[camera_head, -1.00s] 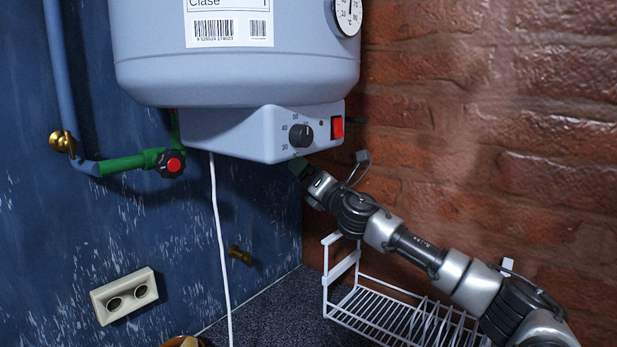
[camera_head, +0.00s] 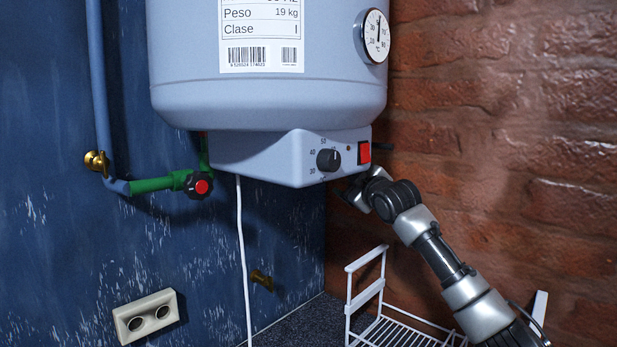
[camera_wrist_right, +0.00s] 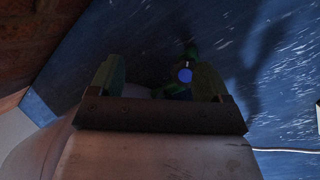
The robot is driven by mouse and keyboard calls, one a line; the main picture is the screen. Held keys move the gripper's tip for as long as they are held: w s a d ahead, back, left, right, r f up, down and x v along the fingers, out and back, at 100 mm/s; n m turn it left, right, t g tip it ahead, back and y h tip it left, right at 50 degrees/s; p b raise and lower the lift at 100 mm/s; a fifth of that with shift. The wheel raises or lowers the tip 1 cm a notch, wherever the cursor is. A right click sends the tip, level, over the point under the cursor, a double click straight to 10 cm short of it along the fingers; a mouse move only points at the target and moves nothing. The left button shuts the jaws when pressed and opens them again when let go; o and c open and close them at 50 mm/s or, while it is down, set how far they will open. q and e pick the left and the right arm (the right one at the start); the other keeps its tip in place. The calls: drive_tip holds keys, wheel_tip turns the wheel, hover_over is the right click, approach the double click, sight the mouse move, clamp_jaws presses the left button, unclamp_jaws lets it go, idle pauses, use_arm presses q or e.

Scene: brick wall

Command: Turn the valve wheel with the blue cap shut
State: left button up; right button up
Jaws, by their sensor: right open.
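The valve wheel with the blue cap (camera_wrist_right: 185,75) shows small and dark in the right wrist view, on a green pipe fitting near the blue wall. It is hidden in the head view, where the heater blocks the area behind it. My right gripper (camera_wrist_right: 157,78) is open and empty, its two fingers pointing toward the blue cap. The cap appears between the fingers, closer to the right one; the distance to it is hard to tell. In the head view, my right gripper is hidden behind the heater's lower right corner. My left gripper is not in view.
The grey water heater (camera_head: 270,95) hangs close above my right wrist. Another valve wheel with a red cap (camera_head: 201,187) sits on a green pipe at left. A white cable (camera_head: 242,260) hangs down. A white wire rack (camera_head: 368,285) stands below my arm, near the brick wall (camera_head: 500,150).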

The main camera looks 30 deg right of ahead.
drive_tip(key=shift+w+a+r+m+g+y+p, duration=0.2)
drive_tip(key=shift+w+a+m+y+p, duration=0.6)
drive_tip(key=shift+w+a+y, duration=0.55)
drive_tip(key=shift+w+a+r+m+g+y+p, duration=0.1)
drive_tip(key=shift+w+a+m+g+y+p, duration=0.15)
drive_tip(key=shift+w+a+m+y+p, duration=1.05)
drive_tip(key=shift+w+a+r+m+g+y+p, duration=0.15)
drive_tip(key=shift+w+a+m+g+y+p, duration=0.15)
drive_tip(key=shift+w+a+y, duration=1.1)
drive_tip(key=shift+w+d+h, duration=0.35)
drive_tip(key=shift+w+d, duration=0.05)
drive_tip(key=shift+d, duration=0.15)
drive_tip(key=c, duration=0.9)
